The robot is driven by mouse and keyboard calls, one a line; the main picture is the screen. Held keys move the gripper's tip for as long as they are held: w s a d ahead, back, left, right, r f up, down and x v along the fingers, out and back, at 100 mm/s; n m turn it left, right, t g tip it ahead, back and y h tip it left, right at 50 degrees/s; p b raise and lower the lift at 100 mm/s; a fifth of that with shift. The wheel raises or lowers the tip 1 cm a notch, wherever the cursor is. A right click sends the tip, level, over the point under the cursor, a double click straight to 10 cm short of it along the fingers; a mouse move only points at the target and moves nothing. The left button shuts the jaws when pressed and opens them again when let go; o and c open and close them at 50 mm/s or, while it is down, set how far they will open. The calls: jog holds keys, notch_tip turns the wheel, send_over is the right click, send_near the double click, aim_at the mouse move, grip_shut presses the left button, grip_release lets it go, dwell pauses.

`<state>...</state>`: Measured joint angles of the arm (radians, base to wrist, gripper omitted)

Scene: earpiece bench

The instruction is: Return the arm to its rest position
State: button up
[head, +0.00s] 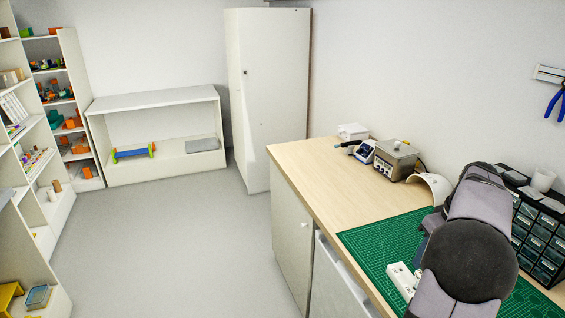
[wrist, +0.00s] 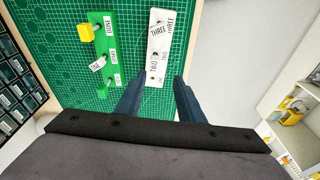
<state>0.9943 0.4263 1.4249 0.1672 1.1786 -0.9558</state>
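My gripper (wrist: 159,78) shows in the wrist view with its two dark fingers apart and nothing between them. It is over the green cutting mat (wrist: 70,20), near the lower end of a white labelled board (wrist: 158,48).
A drawer cabinet (head: 540,235) stands right of my arm. Shelves line the far left.

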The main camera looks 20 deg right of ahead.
jog(key=w+a+f+g, duration=0.1)
jog(key=w+a+f, duration=0.1)
jog(key=a, duration=0.9)
jog(key=w+a+f, duration=0.2)
jog(key=a+f, duration=0.1)
jog(key=a, duration=0.7)
jog(key=s+a+f, duration=0.3)
jog(key=s+a, duration=0.2)
jog(key=a, duration=0.3)
jog(key=s+a+f+n+g, duration=0.1)
jog(key=s+a+f, duration=0.2)
jog(key=s+a, duration=0.3)
jog(key=a, duration=0.3)
jog(key=shift+s+a+f, duration=0.3)
jog(key=shift+f, duration=0.05)
notch_tip(320, 180, down, 28)
jog(key=b, duration=2.7)
jog(key=shift+r+b, duration=0.25)
jog(key=shift+b, duration=0.05)
